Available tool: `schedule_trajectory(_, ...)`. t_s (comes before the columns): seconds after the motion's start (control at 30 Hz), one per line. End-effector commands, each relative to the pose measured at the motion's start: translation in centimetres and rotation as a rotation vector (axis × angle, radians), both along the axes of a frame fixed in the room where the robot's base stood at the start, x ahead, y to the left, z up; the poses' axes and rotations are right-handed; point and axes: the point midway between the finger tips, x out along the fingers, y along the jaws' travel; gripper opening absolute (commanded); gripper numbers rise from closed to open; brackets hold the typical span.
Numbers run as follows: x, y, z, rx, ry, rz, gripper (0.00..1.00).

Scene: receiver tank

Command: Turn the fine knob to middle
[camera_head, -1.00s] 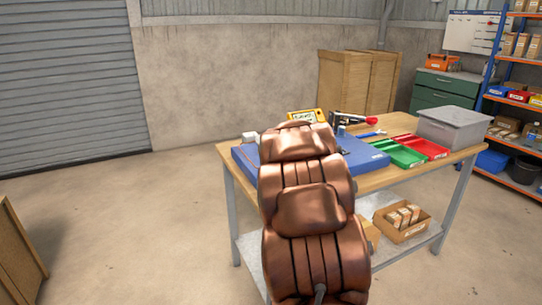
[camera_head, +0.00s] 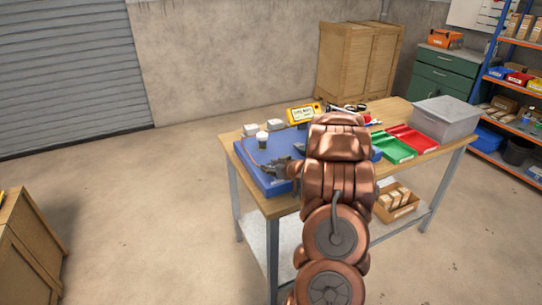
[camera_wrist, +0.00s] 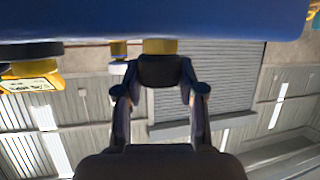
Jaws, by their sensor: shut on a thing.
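In the wrist view, my gripper (camera_wrist: 160,80) has its two fingers closed on either side of a black knob (camera_wrist: 160,70). A yellow-brass collar (camera_wrist: 160,46) sits between this knob and the blue base (camera_wrist: 220,25). No label or pointer on the knob is visible, so I cannot tell its setting or confirm that it is the fine knob. In the head view, my gripper (camera_head: 280,169) is low over the front part of the blue base (camera_head: 250,172) on the workbench. My arm hides the base's right part, and the knob cannot be made out there.
A white-topped cylinder (camera_head: 262,139) and a yellow meter (camera_head: 303,113) stand behind my gripper. Green (camera_head: 393,149) and red (camera_head: 412,139) trays and a grey bin (camera_head: 445,118) are to the right. In the wrist view, a smaller brass piece (camera_wrist: 118,49) is beside the knob.

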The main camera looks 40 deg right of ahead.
Motion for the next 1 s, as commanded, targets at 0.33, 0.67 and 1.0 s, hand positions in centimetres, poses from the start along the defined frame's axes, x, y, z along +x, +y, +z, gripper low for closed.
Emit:
schedule_trajectory(0.33, -0.08, -0.06, 0.5, 0.002, 0.001, 0.153, 0.04)
schedule_trajectory(0.67, -0.03, -0.16, 0.44, -0.002, -0.002, 0.307, 0.04)
schedule_trajectory(1.0, -0.01, -0.1, 0.17, -0.003, 0.0, 0.422, 0.04)
